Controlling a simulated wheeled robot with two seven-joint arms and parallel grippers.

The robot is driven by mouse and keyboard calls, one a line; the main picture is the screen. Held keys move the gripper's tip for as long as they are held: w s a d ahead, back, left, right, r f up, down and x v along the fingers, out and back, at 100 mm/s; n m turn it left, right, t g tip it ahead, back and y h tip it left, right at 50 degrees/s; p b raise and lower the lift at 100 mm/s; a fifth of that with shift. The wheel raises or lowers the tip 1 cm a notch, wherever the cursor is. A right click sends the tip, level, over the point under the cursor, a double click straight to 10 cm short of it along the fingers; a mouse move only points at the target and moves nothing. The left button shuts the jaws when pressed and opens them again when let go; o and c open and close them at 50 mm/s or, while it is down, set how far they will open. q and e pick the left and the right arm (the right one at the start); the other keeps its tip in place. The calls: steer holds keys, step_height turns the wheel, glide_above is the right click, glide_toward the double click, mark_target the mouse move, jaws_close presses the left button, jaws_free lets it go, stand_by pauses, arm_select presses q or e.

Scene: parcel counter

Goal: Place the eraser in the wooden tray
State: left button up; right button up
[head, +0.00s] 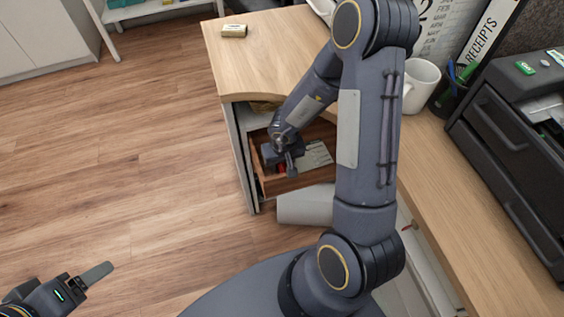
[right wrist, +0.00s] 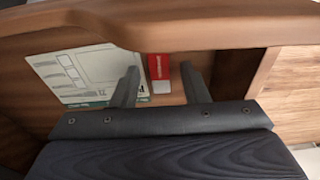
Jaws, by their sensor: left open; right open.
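The eraser (right wrist: 160,73), red and white, lies inside an open wooden drawer (right wrist: 235,76). My right gripper (right wrist: 160,68) is open, with one finger on each side of the eraser in the right wrist view; I cannot tell whether they touch it. In the head view the right gripper (head: 284,163) reaches down into the drawer (head: 298,183), and a bit of red (head: 281,169) shows beside it. My left gripper (head: 90,279) is open and empty over the floor at lower left. I cannot make out a separate wooden tray.
A printed card (right wrist: 85,72) lies in the drawer beside the eraser. The drawer's front edge (right wrist: 170,28) is close to the gripper. On the counter are a small tan block (head: 234,31), a white mug (head: 421,86), a pen cup (head: 450,97) and a black printer (head: 515,130).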

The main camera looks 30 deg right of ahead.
mark_target(282, 170)
steer(key=r+p, duration=0.1)
steer(key=r, duration=0.1)
steer(key=r+p, duration=0.2)
steer(key=s+r+p, duration=0.1)
steer(key=r, duration=0.2)
steer(key=shift+a+r, duration=0.1)
arm_select(q)
step_height(282, 170, up, 5)
steer(key=shift+r, duration=0.1)
arm_select(e)
steer(key=shift+a, duration=0.1)
